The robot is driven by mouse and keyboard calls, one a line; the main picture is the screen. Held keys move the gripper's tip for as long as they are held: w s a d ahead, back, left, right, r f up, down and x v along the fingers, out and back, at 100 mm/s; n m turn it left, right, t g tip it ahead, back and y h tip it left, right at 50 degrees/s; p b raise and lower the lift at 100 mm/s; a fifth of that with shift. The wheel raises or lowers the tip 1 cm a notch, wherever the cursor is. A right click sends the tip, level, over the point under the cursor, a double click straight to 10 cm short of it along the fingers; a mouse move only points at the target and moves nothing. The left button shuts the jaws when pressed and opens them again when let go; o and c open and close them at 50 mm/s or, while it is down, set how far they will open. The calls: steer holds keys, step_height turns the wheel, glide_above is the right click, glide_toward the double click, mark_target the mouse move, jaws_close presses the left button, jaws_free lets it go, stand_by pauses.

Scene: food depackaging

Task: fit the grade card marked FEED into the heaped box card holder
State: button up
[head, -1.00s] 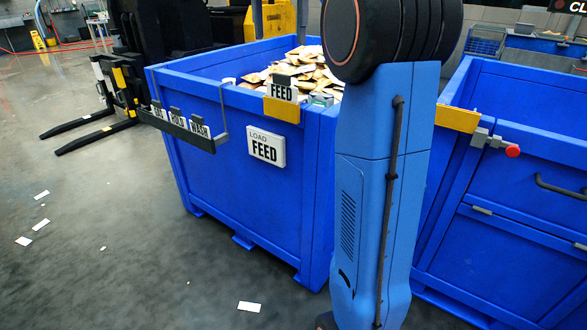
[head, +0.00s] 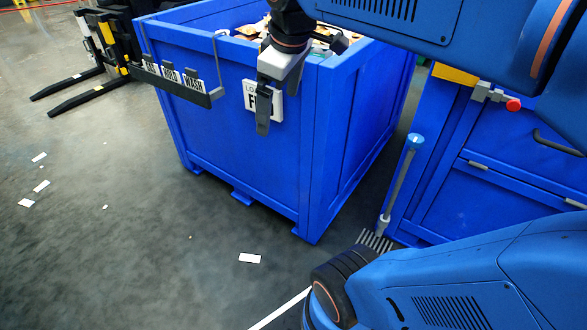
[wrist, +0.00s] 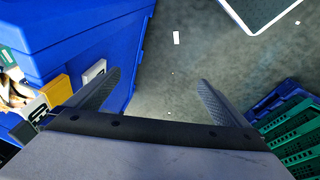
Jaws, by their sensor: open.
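The heaped blue box (head: 225,150) stands at centre in the head view, with packets piled inside. Its LOAD FEED sign (head: 249,95) is partly covered by my gripper (head: 264,120). In the wrist view the yellow card holder (wrist: 57,90) is on the box rim at left. A pale card with dark marks (wrist: 36,109), apparently the FEED card, stands at the holder; its full seating cannot be seen. My gripper (wrist: 160,78) is open and empty, with its fingers apart and the card outside them. The holder is hidden behind my gripper in the head view.
A rack (head: 185,89) with cards, including HOLD and WASH, hangs on the box's left side. Another blue box (head: 480,170) with a yellow holder (head: 455,74) stands at right. Forklift tines (head: 75,95) lie at left. Green crates (wrist: 295,135) are at the wrist view's lower right.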

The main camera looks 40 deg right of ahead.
steer(key=s+a+f+m+t, duration=0.1)
steer(key=s+f+m, duration=0.5)
steer(key=f, duration=0.7)
steer(key=s+a, duration=0.1)
steer(key=s, duration=0.1)
steer(key=shift+s+a+f, duration=0.15)
steer(key=shift+s+a, duration=0.05)
steer(key=shift+s, duration=0.15)
